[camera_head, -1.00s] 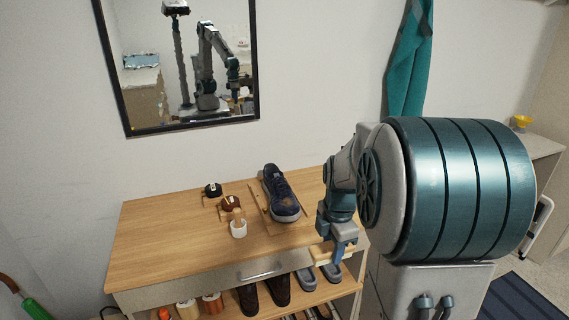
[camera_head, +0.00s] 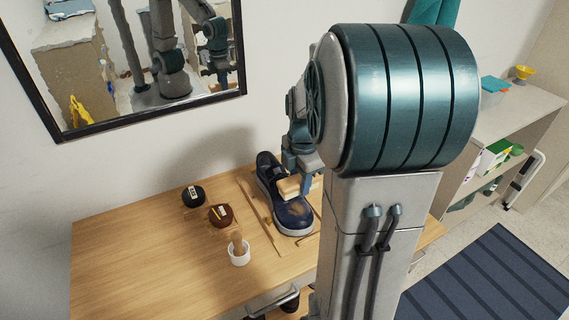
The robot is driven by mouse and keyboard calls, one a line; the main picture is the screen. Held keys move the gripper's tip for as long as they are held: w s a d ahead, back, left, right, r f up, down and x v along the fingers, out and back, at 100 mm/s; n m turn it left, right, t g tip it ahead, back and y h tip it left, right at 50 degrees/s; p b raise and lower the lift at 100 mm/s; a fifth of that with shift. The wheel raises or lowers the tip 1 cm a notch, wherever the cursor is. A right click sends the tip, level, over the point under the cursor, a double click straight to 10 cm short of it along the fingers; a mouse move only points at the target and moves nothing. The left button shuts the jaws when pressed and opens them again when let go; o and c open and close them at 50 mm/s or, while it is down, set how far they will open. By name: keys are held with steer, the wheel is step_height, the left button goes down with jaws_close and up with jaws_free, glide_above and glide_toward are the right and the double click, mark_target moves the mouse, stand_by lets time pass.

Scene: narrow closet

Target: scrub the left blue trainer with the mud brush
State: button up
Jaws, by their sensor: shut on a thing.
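A dark blue trainer (camera_head: 291,220) sits on a wooden board (camera_head: 252,203) on the bench top, toe toward me, with a brownish smudge on its upper near the toe. My gripper (camera_head: 292,184) is shut on the pale wooden mud brush (camera_head: 287,189). The brush is over the middle of the trainer's upper; I cannot tell whether it touches. The brush's bristles are hidden, and my arm covers part of the board's right side.
Left of the trainer on the bench (camera_head: 130,250) stand a black tin (camera_head: 193,196), a brown tin (camera_head: 220,215) and a white cup (camera_head: 239,256) with a wooden-handled tool. A mirror (camera_head: 150,118) hangs behind. The bench's left side is clear.

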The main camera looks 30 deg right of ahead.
steer(key=shift+w+f, duration=0.1)
steer(key=shift+w, duration=0.05)
steer(key=shift+f+b, duration=2.25)
steer(key=shift+f, duration=0.65)
steer(key=shift+f+b, duration=0.75)
steer(key=shift+f, duration=0.15)
